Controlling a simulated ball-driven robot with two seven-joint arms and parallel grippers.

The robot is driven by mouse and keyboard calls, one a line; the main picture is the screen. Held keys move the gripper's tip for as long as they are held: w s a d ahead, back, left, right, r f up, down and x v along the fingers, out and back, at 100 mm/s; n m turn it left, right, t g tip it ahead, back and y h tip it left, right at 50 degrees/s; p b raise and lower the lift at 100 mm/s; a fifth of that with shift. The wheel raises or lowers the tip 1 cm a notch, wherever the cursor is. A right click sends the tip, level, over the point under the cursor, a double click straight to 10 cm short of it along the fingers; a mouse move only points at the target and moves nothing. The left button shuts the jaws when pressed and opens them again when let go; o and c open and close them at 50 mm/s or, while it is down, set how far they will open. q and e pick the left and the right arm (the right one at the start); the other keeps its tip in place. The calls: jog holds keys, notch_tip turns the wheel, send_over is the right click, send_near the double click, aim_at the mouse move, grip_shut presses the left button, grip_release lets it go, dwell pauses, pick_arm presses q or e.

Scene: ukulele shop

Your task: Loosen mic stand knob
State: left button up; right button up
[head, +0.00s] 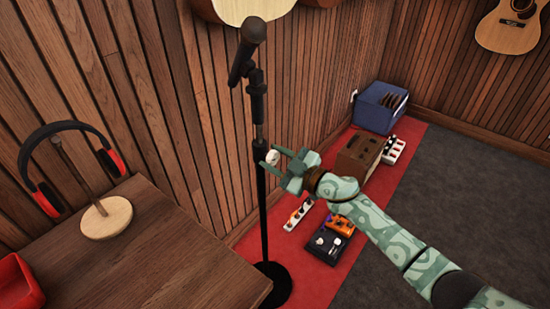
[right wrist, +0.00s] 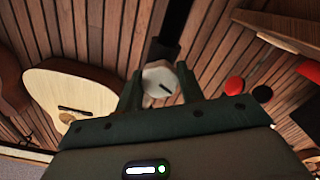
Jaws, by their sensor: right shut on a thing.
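A black mic stand (head: 262,205) stands upright on a round base (head: 272,284), with a microphone (head: 248,48) at its top. A white knob (head: 273,158) sits on the stand's pole at mid height. My right gripper (head: 280,163) comes in from the right and is shut on the knob, its fingers on either side of it. In the right wrist view the knob (right wrist: 160,80) shows pale with a dark mark, between the two fingers, and the dark pole (right wrist: 168,40) is behind it. My left gripper is not in view.
A wooden table (head: 150,245) with headphones (head: 70,165) on a stand and a red tray (head: 15,285) is at left. Pedals (head: 330,245), a brown amp-like box (head: 358,155) and a blue crate (head: 380,107) line the red carpet. Wood-panelled walls stand close behind the mic stand.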

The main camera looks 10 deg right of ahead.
jog(key=o, duration=1)
pick_arm(q)
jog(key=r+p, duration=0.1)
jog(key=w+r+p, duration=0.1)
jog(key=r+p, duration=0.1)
jog(key=p, duration=0.1)
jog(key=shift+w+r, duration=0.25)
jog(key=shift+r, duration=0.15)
pick_arm(e)
jog(key=v, duration=1.6)
jog(key=shift+s+d, duration=0.15)
